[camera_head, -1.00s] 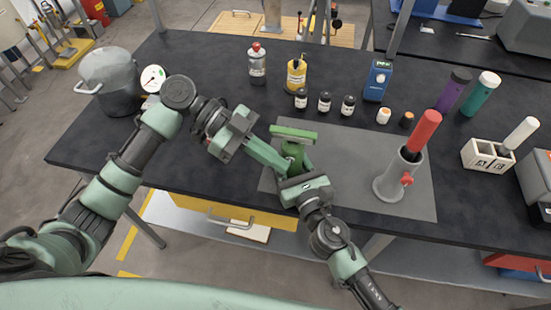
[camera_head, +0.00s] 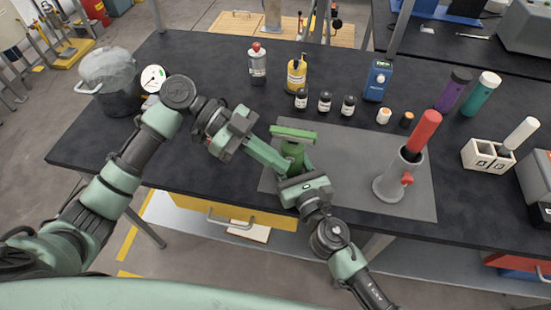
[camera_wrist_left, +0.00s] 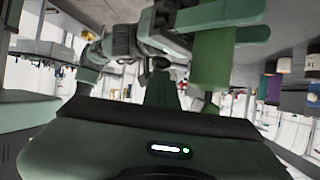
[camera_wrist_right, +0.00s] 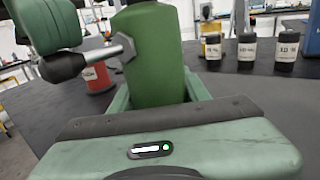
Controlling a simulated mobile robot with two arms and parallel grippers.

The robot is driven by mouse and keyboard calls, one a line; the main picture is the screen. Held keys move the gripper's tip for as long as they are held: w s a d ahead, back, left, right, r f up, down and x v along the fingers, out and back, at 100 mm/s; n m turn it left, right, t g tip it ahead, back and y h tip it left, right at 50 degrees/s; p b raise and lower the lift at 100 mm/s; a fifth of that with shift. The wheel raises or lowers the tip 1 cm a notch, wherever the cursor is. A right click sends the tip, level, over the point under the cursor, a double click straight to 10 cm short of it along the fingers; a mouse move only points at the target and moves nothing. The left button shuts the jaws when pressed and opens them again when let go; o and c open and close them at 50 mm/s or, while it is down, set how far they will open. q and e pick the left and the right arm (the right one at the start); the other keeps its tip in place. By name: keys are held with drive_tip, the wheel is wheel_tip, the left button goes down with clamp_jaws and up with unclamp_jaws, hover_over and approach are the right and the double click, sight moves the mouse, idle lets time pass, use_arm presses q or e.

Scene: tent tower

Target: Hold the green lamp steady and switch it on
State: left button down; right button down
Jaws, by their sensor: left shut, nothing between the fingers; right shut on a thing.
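The green lamp (camera_head: 293,153) stands upright on the grey mat, with a flat green head on top. My right gripper (camera_wrist_right: 155,100) is shut on its body from the near side. In the right wrist view a short grey rod with a dark end (camera_wrist_right: 62,68) sticks out from the left of the lamp's body. My left gripper (camera_head: 279,164) is shut and empty at the lamp's left side. In the right wrist view, its green fingertip (camera_wrist_right: 45,22) is right at the dark end; I cannot tell if they touch. I see no glow; the lamp head's underside is hidden.
A grey holder (camera_head: 390,180) with a red cylinder (camera_head: 424,130) stands on the mat (camera_head: 345,170) to the right. Several small jars (camera_head: 324,103) stand behind the lamp. The mat between lamp and holder is clear.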

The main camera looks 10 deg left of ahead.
use_arm(q)
drive_tip(key=shift+f, duration=0.25)
idle(0.5)
drive_tip(key=shift+w+d+r, duration=0.1)
drive_tip(key=shift+w+d, duration=0.1)
drive_tip(key=shift+d, duration=0.6)
drive_tip(key=v, duration=1.2)
